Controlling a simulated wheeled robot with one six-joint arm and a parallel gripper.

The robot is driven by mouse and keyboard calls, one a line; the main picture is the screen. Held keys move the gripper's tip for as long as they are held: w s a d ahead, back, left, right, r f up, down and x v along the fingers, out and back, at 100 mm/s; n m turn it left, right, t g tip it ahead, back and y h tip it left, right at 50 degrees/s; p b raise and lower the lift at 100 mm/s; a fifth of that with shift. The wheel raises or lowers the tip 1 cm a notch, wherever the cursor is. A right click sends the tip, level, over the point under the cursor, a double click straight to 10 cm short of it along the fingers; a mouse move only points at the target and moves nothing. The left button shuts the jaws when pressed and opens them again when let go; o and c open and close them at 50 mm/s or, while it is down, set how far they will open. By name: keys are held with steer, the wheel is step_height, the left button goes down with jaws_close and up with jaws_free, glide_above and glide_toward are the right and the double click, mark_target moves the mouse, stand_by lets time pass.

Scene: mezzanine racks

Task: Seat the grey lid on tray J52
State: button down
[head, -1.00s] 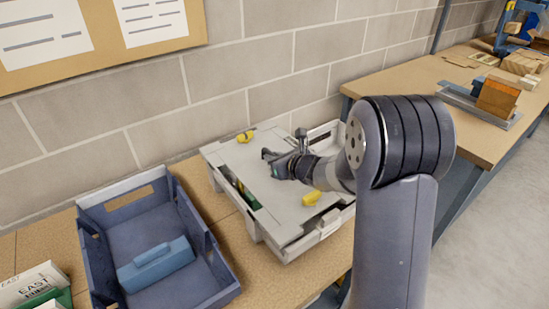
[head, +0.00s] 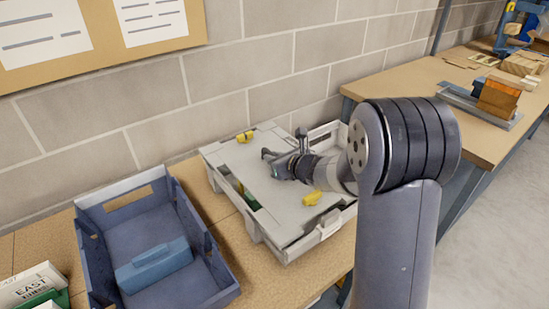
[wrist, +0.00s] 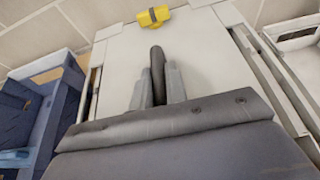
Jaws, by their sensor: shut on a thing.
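The grey lid (head: 258,168) is a flat panel with yellow clips (head: 312,197) at its near and far edges. It lies over a light grey tray (head: 299,244), and a gap at its left side shows green and yellow contents. From the head view I cannot tell whether it sits flush. My gripper (head: 272,164) is over the lid's middle, shut on a dark handle (wrist: 157,65) that stands up from the lid. In the wrist view the lid (wrist: 205,58) fills the centre, with a yellow clip (wrist: 153,16) at its far edge. No tray label is readable.
A blue crate (head: 222,262) holding a blue block (head: 154,265) stands left of the tray. White boxes (head: 33,285) lie at the lower left. A brick wall (head: 240,80) runs close behind. A second bench (head: 440,85) stands at the right.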

steer(key=shift+f+b, duration=0.5)
steer(key=shift+b, duration=0.15)
steer(key=c, duration=1.7)
jaws_free()
step_height(320, 180, up, 4)
glide_above(296, 188)
steer(key=shift+x, duration=4.4)
steer(key=shift+r, duration=0.1)
